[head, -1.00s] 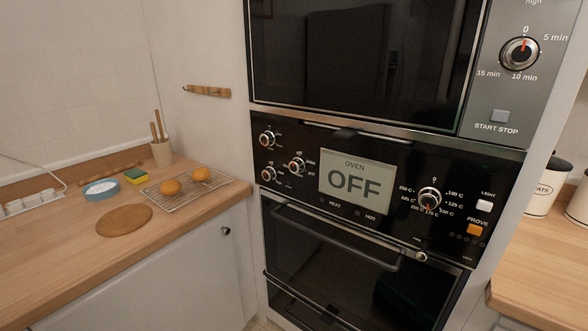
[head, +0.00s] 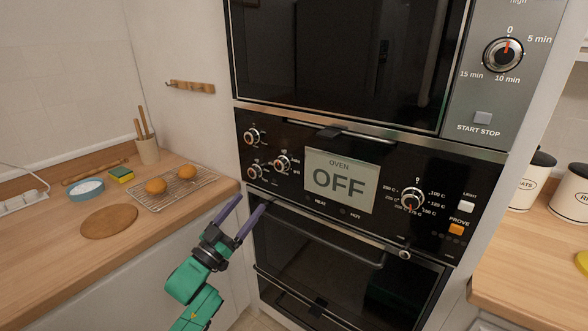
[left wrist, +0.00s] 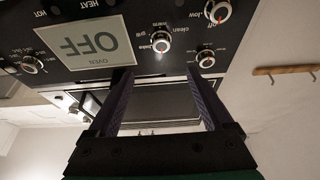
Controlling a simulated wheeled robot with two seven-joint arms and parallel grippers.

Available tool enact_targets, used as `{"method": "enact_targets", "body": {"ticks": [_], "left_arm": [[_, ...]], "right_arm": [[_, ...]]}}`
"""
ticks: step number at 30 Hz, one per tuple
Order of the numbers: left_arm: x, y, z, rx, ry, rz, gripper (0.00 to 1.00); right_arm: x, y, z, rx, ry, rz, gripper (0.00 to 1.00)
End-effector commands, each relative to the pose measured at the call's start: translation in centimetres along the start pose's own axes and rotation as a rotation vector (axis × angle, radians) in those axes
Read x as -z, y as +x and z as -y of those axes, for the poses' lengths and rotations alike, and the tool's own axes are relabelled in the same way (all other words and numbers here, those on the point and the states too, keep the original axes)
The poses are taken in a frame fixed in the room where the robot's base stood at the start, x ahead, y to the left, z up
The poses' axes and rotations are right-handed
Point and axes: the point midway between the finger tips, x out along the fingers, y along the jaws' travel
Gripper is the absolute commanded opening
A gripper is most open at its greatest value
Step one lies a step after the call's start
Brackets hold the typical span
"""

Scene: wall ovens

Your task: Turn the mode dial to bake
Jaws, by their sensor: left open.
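The oven's black control panel carries three small knobs at its left. The mode dial appears to be the right-hand one of these (head: 282,164), with mode words beside it. In the left wrist view, which is upside down, this dial (left wrist: 160,40) is silver with "clean" and "warm" nearby. I cannot read clearly where its pointer stands. My left gripper (head: 250,204) is open and empty, its purple fingers spread below the small knobs and apart from them. It also shows in the left wrist view (left wrist: 158,76). My right gripper is not in view.
The other small knobs (head: 252,136) (head: 255,172) are close by. The display (head: 340,180) reads OFF, with the temperature dial (head: 412,201) to its right. The oven door handle (head: 325,236) sticks out below. A counter (head: 60,236) with a rack of round buns lies left.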

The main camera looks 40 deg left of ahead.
Motion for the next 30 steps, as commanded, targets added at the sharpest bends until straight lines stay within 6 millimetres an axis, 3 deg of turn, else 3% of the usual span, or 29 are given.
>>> {"method": "enact_targets", "body": {"ticks": [5, 15, 18, 28, 29, 30], "left_arm": [[0.3, 3.1, 0.0, 0.000, 0.001, -0.002, 0.85], [0.1, 12.0, 0.1, 0.002, 0.001, 0.001, 0.85], [-0.1, 13.5, 0.1, 0.003, -0.001, 0.004, 0.85], [-0.4, 14.2, 0.1, 0.002, 0.000, 0.007, 0.85], [-0.4, 14.2, 0.1, 0.002, 0.000, 0.007, 0.77], [-0.4, 14.2, 0.1, 0.002, 0.000, 0.007, 0.62]], "right_arm": [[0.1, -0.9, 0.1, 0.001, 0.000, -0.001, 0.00], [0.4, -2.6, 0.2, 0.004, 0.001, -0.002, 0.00], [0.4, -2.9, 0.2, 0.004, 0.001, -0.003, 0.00], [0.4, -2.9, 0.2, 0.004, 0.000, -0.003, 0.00], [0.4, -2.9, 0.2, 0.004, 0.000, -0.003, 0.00], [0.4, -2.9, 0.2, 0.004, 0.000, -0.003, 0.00]]}}
